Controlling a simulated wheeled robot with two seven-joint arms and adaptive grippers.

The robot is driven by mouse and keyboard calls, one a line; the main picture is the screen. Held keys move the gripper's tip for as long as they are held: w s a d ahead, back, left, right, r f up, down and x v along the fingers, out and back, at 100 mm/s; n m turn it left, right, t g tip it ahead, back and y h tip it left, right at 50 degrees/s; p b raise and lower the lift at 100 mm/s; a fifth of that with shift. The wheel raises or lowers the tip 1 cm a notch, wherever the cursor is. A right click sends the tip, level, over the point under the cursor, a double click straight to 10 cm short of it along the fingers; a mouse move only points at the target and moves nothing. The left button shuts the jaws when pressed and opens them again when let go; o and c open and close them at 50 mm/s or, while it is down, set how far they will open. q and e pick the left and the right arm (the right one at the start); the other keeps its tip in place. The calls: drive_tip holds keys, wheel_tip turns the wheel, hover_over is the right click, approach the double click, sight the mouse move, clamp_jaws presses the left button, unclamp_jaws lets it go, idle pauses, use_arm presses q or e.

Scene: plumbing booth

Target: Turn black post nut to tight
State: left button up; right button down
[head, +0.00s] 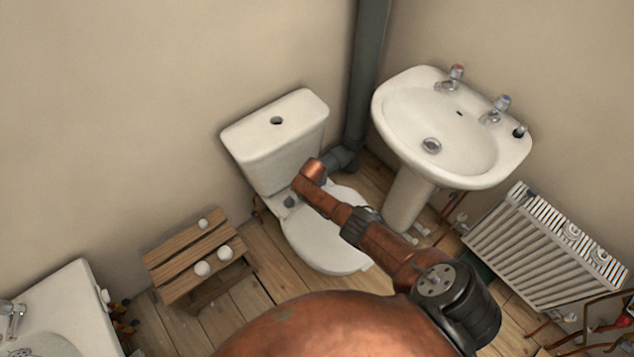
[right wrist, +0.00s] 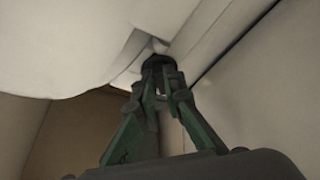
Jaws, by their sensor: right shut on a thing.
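In the right wrist view, a small black nut (right wrist: 157,62) sits under the white ceramic, below a pale stub. My right gripper (right wrist: 163,80) has its dark fingers with green links closed around the nut from below. The fingertips and the nut are both dark, so the exact contact is hard to see. In the head view, my copper-coloured right arm reaches across the white toilet (head: 325,240) to beside its cistern (head: 275,140). The gripper and the nut are hidden there. My left gripper is in neither view.
A grey soil pipe (head: 368,75) stands behind the toilet. The basin (head: 450,120) and radiator (head: 545,260) are on the right. A wooden stool (head: 185,245) with white round knobs stands left on the plank floor. White ceramic closely surrounds the gripper.

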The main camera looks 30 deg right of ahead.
drive_tip(key=shift+s+d+f, duration=0.1)
drive_tip(key=shift+s+f, duration=0.1)
drive_tip(key=shift+s, duration=0.05)
drive_tip(key=c, duration=2)
unclamp_jaws()
drive_tip(key=shift+w, duration=0.1)
drive_tip(key=shift+r, duration=0.1)
drive_tip(key=shift+a+r, duration=0.3)
drive_tip(key=shift+r, duration=0.25)
drive_tip(key=v, duration=1)
drive_tip(key=shift+s+r, duration=0.25)
drive_tip(key=shift+r, duration=0.1)
